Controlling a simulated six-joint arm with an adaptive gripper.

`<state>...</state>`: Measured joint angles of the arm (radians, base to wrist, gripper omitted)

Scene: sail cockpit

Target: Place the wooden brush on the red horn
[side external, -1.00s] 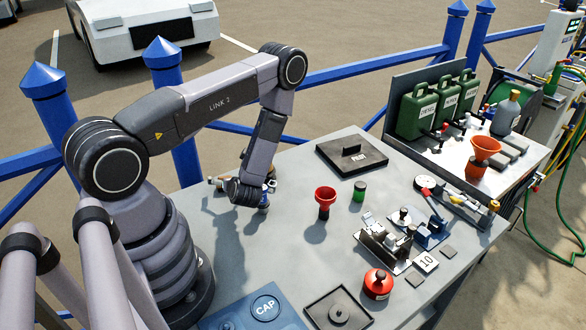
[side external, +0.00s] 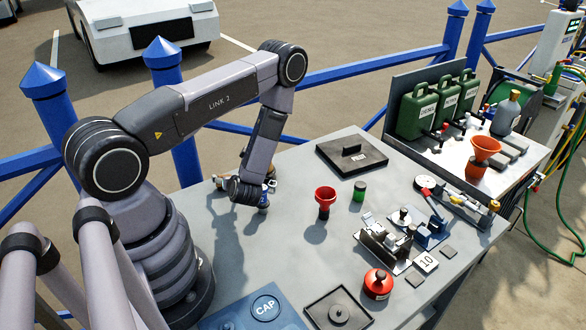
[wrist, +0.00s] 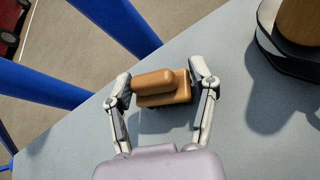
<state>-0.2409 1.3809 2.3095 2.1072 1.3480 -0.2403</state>
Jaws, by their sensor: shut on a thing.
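The wooden brush (wrist: 162,92) is a tan block with a raised rounded grip and dark bristles below. It sits between the two fingers of my gripper (wrist: 161,84), which are shut on it from both sides. In the side external view my gripper (side external: 264,200) is low over the left part of the bench, and my wrist mostly hides the brush. I cannot tell whether the bristles touch the bench. The red horn (side external: 325,199) stands upright on the bench to the right of my gripper, its wide mouth up.
A green cylinder (side external: 359,191) stands close right of the horn. A dark plate with a handle (side external: 350,155) lies behind. A red can (side external: 378,284) and metal fixtures (side external: 388,247) stand at front right. A wooden piece on a dark base (wrist: 300,22) is near my gripper.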

